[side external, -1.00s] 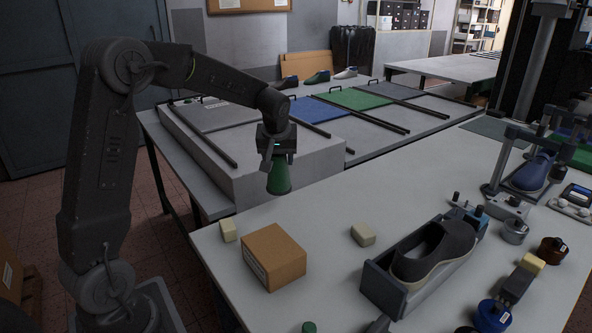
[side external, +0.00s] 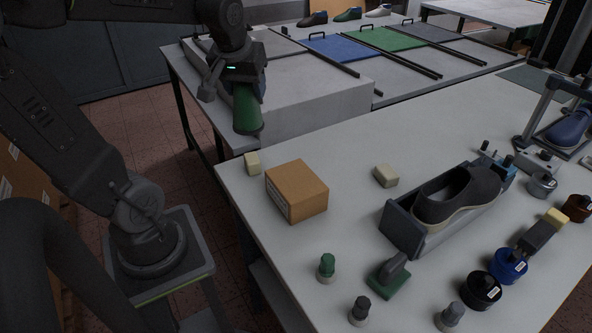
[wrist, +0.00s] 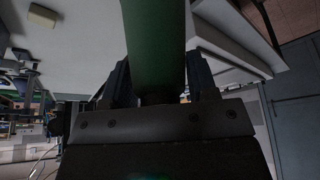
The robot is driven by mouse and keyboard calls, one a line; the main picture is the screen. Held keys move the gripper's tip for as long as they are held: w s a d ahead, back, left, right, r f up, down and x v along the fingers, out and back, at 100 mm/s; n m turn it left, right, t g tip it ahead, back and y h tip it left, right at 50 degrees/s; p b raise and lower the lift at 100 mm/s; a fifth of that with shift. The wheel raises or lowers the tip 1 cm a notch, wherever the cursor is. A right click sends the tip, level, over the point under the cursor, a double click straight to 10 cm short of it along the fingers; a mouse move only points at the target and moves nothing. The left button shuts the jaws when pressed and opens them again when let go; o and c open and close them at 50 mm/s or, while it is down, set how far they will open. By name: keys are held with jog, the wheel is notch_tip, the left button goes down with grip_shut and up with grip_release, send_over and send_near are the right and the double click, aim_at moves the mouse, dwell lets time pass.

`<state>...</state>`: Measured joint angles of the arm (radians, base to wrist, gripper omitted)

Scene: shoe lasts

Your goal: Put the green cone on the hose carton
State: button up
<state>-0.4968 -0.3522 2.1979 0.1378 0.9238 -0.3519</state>
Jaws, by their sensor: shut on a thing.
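The green cone (side external: 246,110) hangs below my gripper (side external: 238,82), slightly tilted, with its wider end down. My gripper is shut on its upper end. In the wrist view the cone (wrist: 154,40) runs up from between the fingers (wrist: 158,85). The brown carton (side external: 297,190), which I take to be the hose carton, sits near the left edge of the white table. Its top is bare and its label is too small to read. The cone is in the air, up and to the left of the carton in the side view, apart from it.
A cream block (side external: 252,164) stands left of the carton; another (side external: 386,176) lies to its right. A dark shoe (side external: 458,195) rests in a grey holder. Small bottles, including a green-topped one (side external: 327,267), stand in front. A raised grey bench (side external: 320,105) lies behind.

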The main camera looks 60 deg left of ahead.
jog(key=shift+w+d+f, duration=1.05)
jog(key=shift+d+f, duration=0.5)
jog(key=shift+f, duration=0.25)
jog(key=shift+w+d+f, duration=1.1)
jog(key=shift+d+f, duration=0.5)
jog(key=shift+f, duration=0.2)
jog(key=shift+w+d+f, duration=1.05)
jog(key=shift+d+f, duration=0.5)
jog(key=shift+f, duration=0.25)
jog(key=shift+f, duration=0.15)
jog(key=o, duration=1)
jog(key=v, duration=1.3)
jog(key=s+d+m+h, duration=0.1)
jog(key=s+m, duration=0.2)
jog(key=s+d+f+m+t+h, duration=0.1)
jog(key=s+m, duration=0.2)
jog(key=s+d+f+m+t+h, duration=0.1)
jog(key=s+m, duration=0.2)
jog(key=shift+s+d+f, duration=0.1)
jog(key=shift+s+d, duration=0.1)
jog(key=shift+s, duration=0.15)
